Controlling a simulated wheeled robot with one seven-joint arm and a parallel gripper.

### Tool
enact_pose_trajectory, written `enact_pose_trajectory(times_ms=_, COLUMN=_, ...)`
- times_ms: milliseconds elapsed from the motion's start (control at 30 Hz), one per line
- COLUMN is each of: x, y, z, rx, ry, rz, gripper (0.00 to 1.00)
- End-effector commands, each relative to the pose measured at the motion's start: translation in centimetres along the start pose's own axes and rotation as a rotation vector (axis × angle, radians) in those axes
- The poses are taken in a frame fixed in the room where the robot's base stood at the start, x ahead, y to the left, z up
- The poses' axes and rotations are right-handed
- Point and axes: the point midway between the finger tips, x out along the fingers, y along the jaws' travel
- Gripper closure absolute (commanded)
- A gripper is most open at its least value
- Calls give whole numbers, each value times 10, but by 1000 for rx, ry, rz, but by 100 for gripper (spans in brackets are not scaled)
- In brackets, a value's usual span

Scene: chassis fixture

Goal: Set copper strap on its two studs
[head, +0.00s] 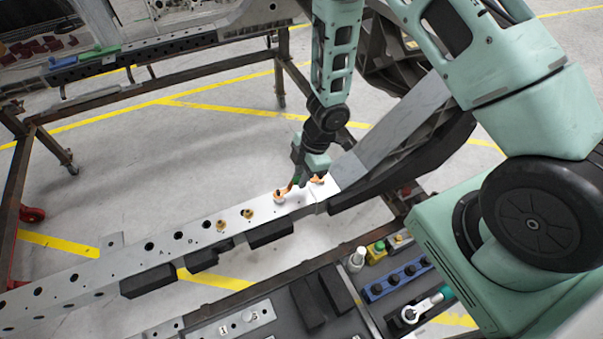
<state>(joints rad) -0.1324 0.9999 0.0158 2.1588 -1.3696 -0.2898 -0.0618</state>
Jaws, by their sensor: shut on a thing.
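In the head view my gripper (298,183) points down over the right end of a long pale metal rail. It is shut on the copper strap (280,197), whose orange ends show on the left and right of the fingers. The strap's middle is hidden by the fingers. The strap is close above or on the rail; I cannot tell which. No studs can be made out under it. Two small brass-coloured fittings (247,213) stand on the rail to the left of the strap.
The pale rail (120,260) has several holes and black blocks along its front side. A bench (285,325) in front holds black blocks, a blue holder (398,281), a yellow item (377,251) and a ratchet-like tool (424,306). A rusty frame stands behind, over open floor.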

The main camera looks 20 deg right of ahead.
Motion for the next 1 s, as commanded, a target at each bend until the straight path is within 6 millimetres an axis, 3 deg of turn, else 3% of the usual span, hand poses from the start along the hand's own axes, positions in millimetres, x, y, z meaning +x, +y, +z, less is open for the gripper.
enact_pose_trajectory(times_ms=967, x=7, y=0, z=2, rx=-1, ry=0, rz=1, gripper=100)
enact_pose_trajectory(times_ms=1000, x=7, y=0, z=2, rx=-1, ry=0, rz=1, gripper=70)
